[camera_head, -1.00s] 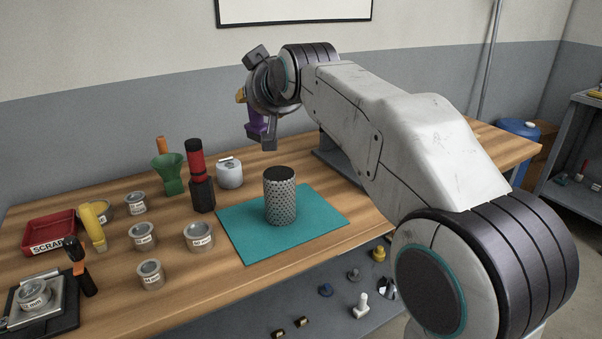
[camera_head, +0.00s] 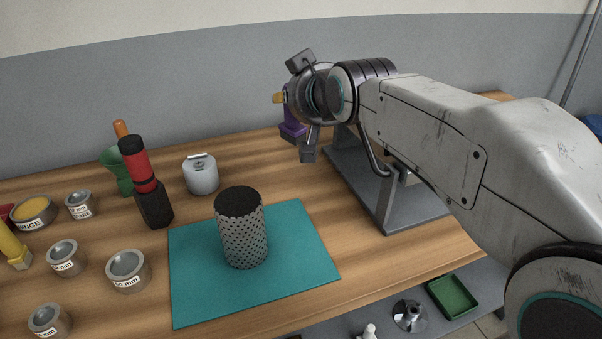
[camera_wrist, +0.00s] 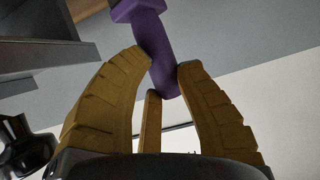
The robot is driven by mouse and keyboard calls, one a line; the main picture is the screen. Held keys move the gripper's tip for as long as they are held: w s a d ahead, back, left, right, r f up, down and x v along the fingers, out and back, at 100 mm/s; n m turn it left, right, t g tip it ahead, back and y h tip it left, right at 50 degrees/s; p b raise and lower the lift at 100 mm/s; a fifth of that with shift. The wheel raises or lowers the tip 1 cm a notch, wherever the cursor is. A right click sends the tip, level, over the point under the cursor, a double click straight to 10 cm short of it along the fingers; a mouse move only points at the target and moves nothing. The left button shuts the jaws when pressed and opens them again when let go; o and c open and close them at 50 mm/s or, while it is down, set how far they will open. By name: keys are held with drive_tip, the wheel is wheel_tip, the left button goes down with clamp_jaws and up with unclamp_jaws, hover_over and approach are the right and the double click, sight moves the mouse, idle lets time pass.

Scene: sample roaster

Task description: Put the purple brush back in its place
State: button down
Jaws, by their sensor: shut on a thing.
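The purple brush (camera_head: 292,131) hangs in the air above the back of the wooden workbench, partly hidden by my wrist in the head view. My gripper (camera_head: 280,98) is shut on it; a yellow finger shows at the left of the wrist. In the wrist view, the yellow fingers of my gripper (camera_wrist: 164,68) close around the end of the brush's purple handle (camera_wrist: 155,50). The wider purple part is at the top edge of that view, cut off by the frame. The bristles cannot be made out.
A grey metal stand (camera_head: 393,214) is on the bench below my arm. A perforated cylinder (camera_head: 243,240) stands on a teal mat (camera_head: 190,290). A red-and-black tool (camera_head: 152,200), a pale canister (camera_head: 201,176), a green funnel (camera_head: 118,172) and several tins stand left.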

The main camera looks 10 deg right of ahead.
sight(297, 145)
drive_tip(key=shift+d+f, duration=0.1)
drive_tip(key=shift+f, duration=0.1)
drive_tip(key=shift+s+f, duration=0.2)
drive_tip(key=shift+s, duration=0.05)
drive_tip(key=shift+f+b, duration=0.3)
drive_tip(key=shift+b, duration=0.1)
drive_tip(key=shift+f+b, duration=3.05)
drive_tip(key=shift+f, duration=1.5)
drive_tip(key=c, duration=1)
unclamp_jaws()
drive_tip(key=shift+f, duration=0.1)
drive_tip(key=shift+o, duration=0.2)
